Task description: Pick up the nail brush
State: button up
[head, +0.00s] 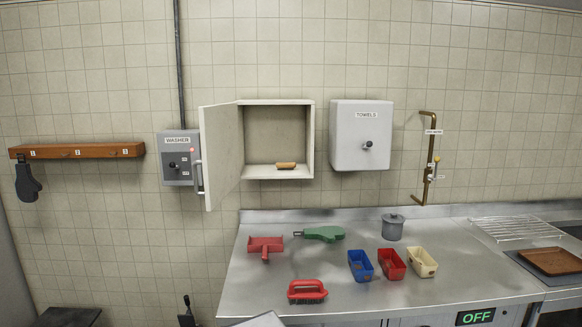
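A small orange-brown block with a paler underside (286,165), which looks like the nail brush, lies on the floor of an open wall cabinet (310,120). It sits right of the middle, near the front edge. The cabinet door (220,155) is swung open to the left. A larger red brush with a looped handle and dark bristles (307,291) lies on the steel counter below. I cannot make out my gripper in the head view.
On the steel counter (330,285) are a red scoop-like tool (265,248), a green tool (322,233), a blue tub (361,265), a red tub (392,264), a cream tub (422,262) and a grey lidded pot (393,227). A towels box (360,140) hangs right of the cabinet.

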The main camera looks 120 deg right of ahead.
aim_at(287, 166)
jog(key=z, duration=0.15)
jog(key=k, duration=2.8)
jog(key=z, duration=0.8)
